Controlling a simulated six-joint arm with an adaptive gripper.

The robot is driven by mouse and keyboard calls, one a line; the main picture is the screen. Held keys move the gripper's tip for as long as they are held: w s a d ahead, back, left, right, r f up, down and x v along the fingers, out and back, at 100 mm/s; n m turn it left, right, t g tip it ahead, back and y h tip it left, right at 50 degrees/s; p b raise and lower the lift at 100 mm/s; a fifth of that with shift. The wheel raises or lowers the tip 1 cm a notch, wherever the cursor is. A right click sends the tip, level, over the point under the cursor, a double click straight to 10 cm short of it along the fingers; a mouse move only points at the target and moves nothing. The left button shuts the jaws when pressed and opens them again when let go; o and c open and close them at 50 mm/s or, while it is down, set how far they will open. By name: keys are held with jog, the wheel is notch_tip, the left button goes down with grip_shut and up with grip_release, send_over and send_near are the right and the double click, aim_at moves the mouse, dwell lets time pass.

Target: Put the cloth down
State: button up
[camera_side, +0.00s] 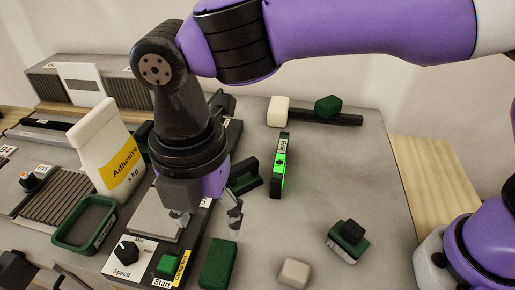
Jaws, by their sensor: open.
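My gripper (208,218) points down over the left-middle of the bench, with its two fingertips spread apart and nothing visible between them. I cannot tell for sure which thing is the cloth. A dark green folded-looking block (218,263) lies on the bench just in front of my gripper, apart from it. A small beige block (294,272) lies to the right of that, near the front edge of the picture.
A white adhesive container (106,150) and a green tray (87,222) stand at the left. A control panel with a speed knob (127,250) is in front.

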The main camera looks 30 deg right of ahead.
jog(key=w+d+r+m+t+y, duration=0.1)
jog(key=w+d+r+m, duration=0.15)
jog(key=d+m, duration=0.35)
jog(key=w+d+r+m+t, duration=0.1)
jog(key=d+r+m, duration=0.35)
jog(key=d, duration=0.45)
jog(key=s+d+f+m+t, duration=0.1)
jog(key=s+d+m, duration=0.2)
jog(key=d+m, duration=0.5)
jog(key=s+d+f+m+t+h, duration=0.1)
jog(key=s+d+m+t, duration=0.1)
jog(key=s+d+m, duration=0.2)
jog(key=d+m, duration=0.3)
jog(key=m, duration=0.1)
jog(key=shift+s+d+f+t, duration=0.15)
jog(key=shift+s+d+t, duration=0.15)
jog(key=shift+d, duration=0.1)
